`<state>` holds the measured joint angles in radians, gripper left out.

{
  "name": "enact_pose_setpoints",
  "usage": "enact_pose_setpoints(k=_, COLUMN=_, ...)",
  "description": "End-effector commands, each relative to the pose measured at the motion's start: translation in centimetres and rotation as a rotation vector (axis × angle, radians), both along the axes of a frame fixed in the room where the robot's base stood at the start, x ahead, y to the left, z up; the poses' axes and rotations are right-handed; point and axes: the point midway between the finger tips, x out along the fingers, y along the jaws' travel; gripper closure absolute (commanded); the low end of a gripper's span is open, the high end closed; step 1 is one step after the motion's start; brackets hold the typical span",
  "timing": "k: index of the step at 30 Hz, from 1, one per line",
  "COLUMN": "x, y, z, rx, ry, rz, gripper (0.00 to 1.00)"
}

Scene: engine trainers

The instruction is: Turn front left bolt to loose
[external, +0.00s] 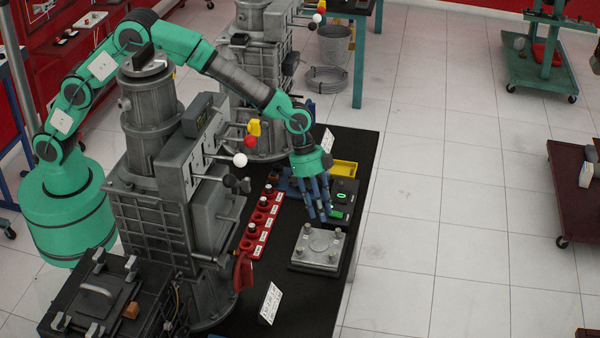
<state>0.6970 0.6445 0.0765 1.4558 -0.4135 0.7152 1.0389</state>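A grey metal plate (314,263) lies near the right edge of the black table, with a round raised centre and a bolt at each corner. The bolts are a far left bolt (308,231), a far right bolt (338,232), a near left bolt (299,253) and a near right bolt (333,258). Whether any bolt is loose or tight is too small to tell. My gripper (319,213), with blue fingers pointing down, hangs beyond the plate's far edge in the picture and appears apart from the bolts. Its finger gap is not clear.
A red rack (260,225) with several knobs stands left of the plate. A black box with green lights (341,197) and a yellow tray (343,168) lie behind it. A grey machine with ball-ended levers (240,160) stands close left.

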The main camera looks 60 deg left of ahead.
Motion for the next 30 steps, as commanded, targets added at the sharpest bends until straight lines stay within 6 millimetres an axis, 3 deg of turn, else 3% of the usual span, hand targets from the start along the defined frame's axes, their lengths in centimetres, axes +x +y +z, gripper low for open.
enact_pose_setpoints(k=8, x=0.0, y=-0.1, z=-0.4, rx=0.001, ry=0.000, rz=0.001, gripper=0.66)
enact_pose_setpoints(k=14, x=0.0, y=-0.6, z=-1.8, rx=0.002, ry=0.002, rz=0.001, gripper=0.66)
enact_pose_setpoints(k=30, x=0.4, y=-3.7, z=-9.3, rx=0.002, ry=0.001, rz=0.001, gripper=0.66)
